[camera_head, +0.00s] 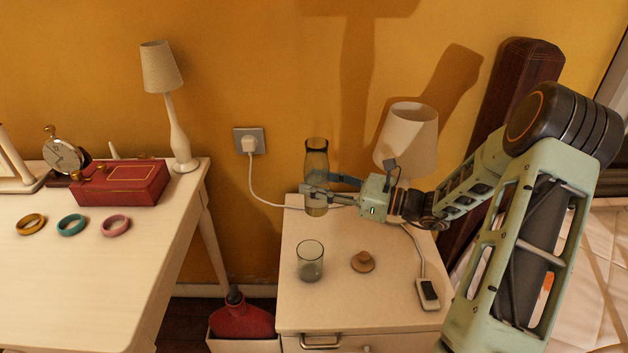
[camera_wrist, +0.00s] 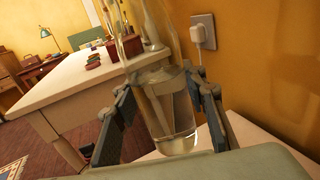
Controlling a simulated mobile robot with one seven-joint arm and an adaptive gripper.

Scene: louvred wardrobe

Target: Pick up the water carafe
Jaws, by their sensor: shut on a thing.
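The water carafe (camera_head: 317,160) is a clear, dark-tinted glass vessel with some water in its lower part. It stands upright at the back left of the nightstand (camera_head: 340,315) in the head view; I cannot tell whether its base touches the top. My gripper (camera_head: 318,196) reaches in from the right and is shut on the carafe's lower body. In the wrist view the carafe (camera_wrist: 168,108) is between the two fingers of my gripper (camera_wrist: 165,118), one on each side. Its upper end runs out of that picture.
A glass tumbler (camera_head: 310,260) and a small round wooden piece (camera_head: 362,261) stand in front on the nightstand. A lamp (camera_head: 408,140) is behind my gripper. A phone (camera_head: 428,290) lies at the right edge. A white table (camera_head: 100,260) with bangles and a red box (camera_head: 120,185) is left.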

